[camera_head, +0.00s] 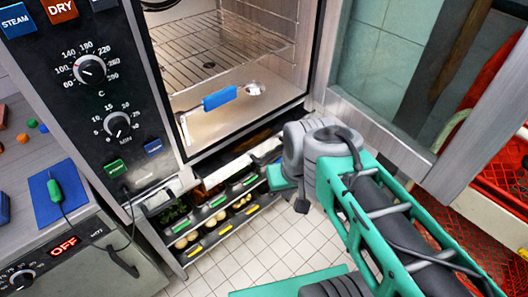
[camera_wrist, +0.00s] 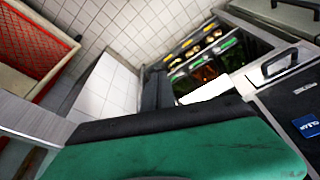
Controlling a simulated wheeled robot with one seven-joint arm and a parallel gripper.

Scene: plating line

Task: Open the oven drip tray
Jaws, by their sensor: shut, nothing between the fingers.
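The oven (camera_head: 100,90) has its chamber open, with its door (camera_head: 375,70) swung out to the right. Below the chamber is a narrow band with a pale strip (camera_head: 265,148), which may be the drip tray's front. The band's middle is dark, and I cannot tell how far out the tray sits. The teal end of my gripper (camera_head: 280,178) is just below and right of that strip, partly hidden by my grey wrist joint. It holds nothing, and I cannot tell whether it touches the tray. In the wrist view a large teal and black shape fills the bottom.
A rack of food trays (camera_head: 215,218) stands under the oven. A blue-handled tool (camera_head: 219,98) lies in the chamber. A counter with a blue board (camera_head: 57,195) is at left. Red crates (camera_head: 500,170) stand at right. Tiled floor (camera_head: 255,265) is clear in front of the rack.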

